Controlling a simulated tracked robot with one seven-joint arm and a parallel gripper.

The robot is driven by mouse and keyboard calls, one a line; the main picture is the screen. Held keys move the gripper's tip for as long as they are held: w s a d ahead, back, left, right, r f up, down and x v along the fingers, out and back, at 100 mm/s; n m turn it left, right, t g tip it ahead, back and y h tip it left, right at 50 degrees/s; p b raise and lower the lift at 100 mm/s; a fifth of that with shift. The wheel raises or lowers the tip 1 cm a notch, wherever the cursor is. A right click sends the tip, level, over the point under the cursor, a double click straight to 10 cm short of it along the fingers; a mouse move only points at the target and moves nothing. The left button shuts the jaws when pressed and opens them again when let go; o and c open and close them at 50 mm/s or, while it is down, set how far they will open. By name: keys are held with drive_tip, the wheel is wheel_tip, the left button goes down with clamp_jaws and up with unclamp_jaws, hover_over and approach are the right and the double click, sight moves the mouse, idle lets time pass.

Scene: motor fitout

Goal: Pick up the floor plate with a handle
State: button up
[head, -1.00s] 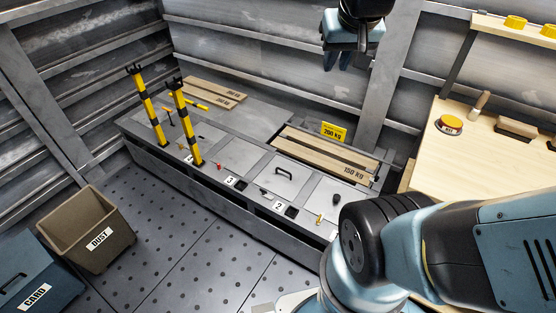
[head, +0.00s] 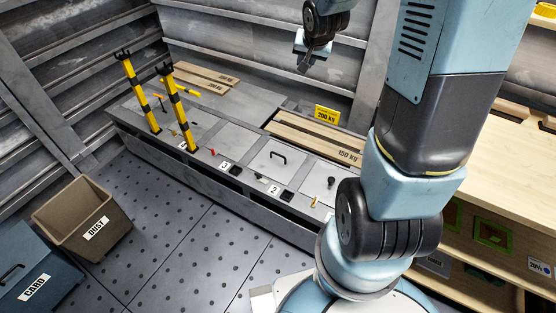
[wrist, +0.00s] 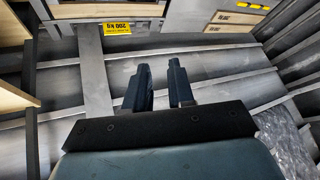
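The floor plate (head: 268,165) is a grey square panel with a black bar handle (head: 278,157). It lies flat in the raised platform in the head view, behind the label 2. My gripper (head: 301,66) hangs at the top of the head view, apart from the plate and well above the platform. In the wrist view my gripper (wrist: 160,66) shows two dark fingers with a gap between them and nothing in it. The plate cannot be made out in the wrist view.
Two yellow-black posts (head: 139,92) (head: 177,108) stand on the platform's left. Planks marked 150 kg (head: 314,138) lie behind the plate, near a yellow 200 kg sign (head: 327,114). A dust bin (head: 62,216) stands at left. A wooden workbench (head: 500,170) is at right.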

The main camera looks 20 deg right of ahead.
drive_tip(key=w+d+f+m+y, duration=0.1)
drive_tip(key=w+f, duration=0.2)
drive_tip(key=f, duration=0.4)
drive_tip(key=w+f+m, duration=0.2)
drive_tip(key=w+f, duration=0.2)
drive_tip(key=f, duration=0.4)
drive_tip(key=m+t, duration=0.6)
drive_tip(key=m, duration=0.8)
approach(280, 156)
drive_tip(key=shift+m+y, duration=0.3)
drive_tip(key=x, duration=0.5)
drive_tip(key=shift+d+f, duration=0.35)
drive_tip(key=shift+x, duration=2.7)
drive_tip(key=shift+r, duration=0.15)
drive_tip(key=shift+c, duration=0.2)
clamp_jaws()
